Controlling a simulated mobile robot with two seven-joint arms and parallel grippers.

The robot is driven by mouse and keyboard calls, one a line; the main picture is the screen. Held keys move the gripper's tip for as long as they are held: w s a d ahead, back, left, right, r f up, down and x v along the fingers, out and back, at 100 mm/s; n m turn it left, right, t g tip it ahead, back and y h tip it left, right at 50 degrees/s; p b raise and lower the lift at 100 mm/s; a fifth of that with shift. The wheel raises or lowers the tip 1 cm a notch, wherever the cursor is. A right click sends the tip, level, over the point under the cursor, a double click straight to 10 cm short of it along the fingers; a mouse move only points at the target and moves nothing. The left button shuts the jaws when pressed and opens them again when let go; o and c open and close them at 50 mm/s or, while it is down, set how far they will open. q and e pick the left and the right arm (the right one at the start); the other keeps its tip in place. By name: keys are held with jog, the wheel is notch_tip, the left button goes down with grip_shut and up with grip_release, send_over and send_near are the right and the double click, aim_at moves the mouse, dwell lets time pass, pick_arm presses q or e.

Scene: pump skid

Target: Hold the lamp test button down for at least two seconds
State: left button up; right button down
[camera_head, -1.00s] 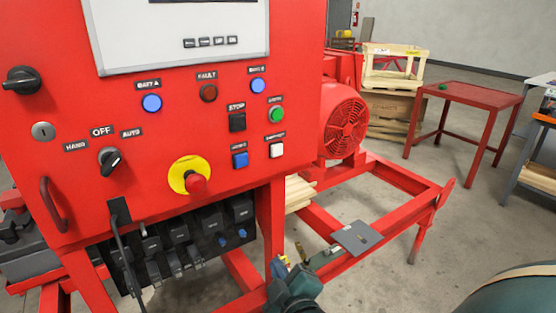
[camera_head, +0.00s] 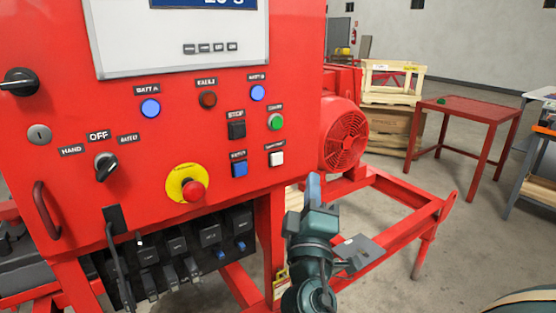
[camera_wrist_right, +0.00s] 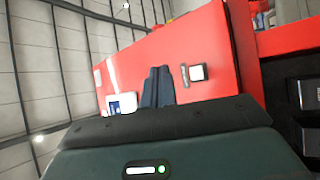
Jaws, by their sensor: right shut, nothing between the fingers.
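My right gripper (camera_head: 314,182) is shut and empty, with fingers pointing up. In the head view it is right of and below the white button, apart from it. In the right wrist view the closed fingers (camera_wrist_right: 157,88) stand before the red panel. My left gripper is not in view.
Near the white button are a blue button (camera_head: 240,169), a black stop button (camera_head: 236,129) and a green button (camera_head: 275,122). A red emergency stop (camera_head: 193,190) on a yellow disc protrudes to the left. The red motor (camera_head: 344,135) and skid frame (camera_head: 400,225) lie right.

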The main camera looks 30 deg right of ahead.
send_near(283, 154)
jog(key=w+d+r, duration=0.2)
jog(key=d, duration=0.1)
jog(key=shift+w+d+r+b, duration=0.1)
jog(key=shift+w+r+b, duration=0.25)
jog(key=shift+w, duration=0.15)
jog(key=shift+w+f, duration=0.1)
dwell(1.6)
jog(key=shift+w+b, duration=0.3)
jog(key=shift+w, duration=0.05)
jog(key=shift+w, duration=0.4)
dwell(0.6)
jog(key=shift+s, duration=0.1)
dwell(3.1)
jog(key=shift+s, duration=0.75)
